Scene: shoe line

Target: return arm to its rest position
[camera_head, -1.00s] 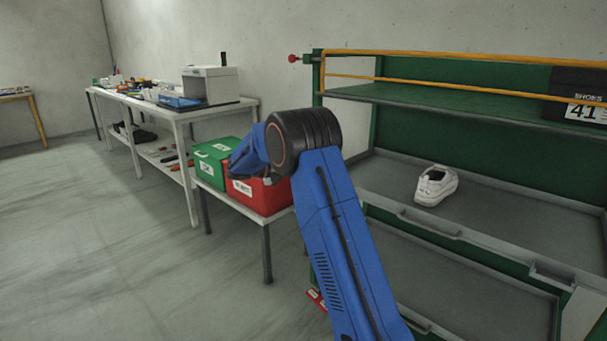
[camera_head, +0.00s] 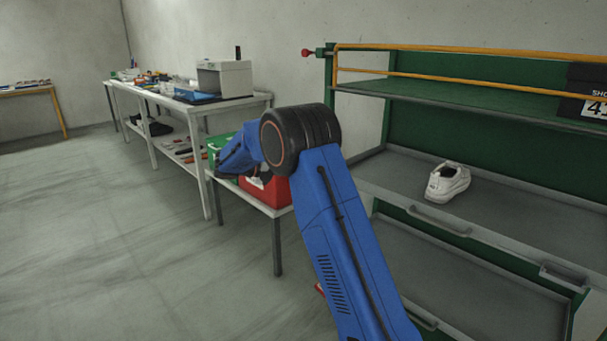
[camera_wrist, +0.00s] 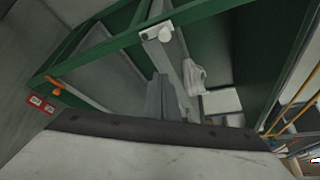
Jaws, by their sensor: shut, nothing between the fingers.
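My blue arm rises from the bottom of the head view and folds over at a black joint, in front of the low table. My gripper (camera_wrist: 168,98) shows in the wrist view as two grey fingers close together, shut and empty. In the head view the gripper itself cannot be made out behind the arm.
A green rack (camera_head: 440,100) with grey trays and yellow rails stands at the right. A white shoe (camera_head: 447,183) lies on its upper tray. A red box (camera_head: 277,192) and a green box (camera_head: 218,146) sit on the low table. A white printer-like box (camera_head: 225,79) stands on the long table; the floor at left is clear.

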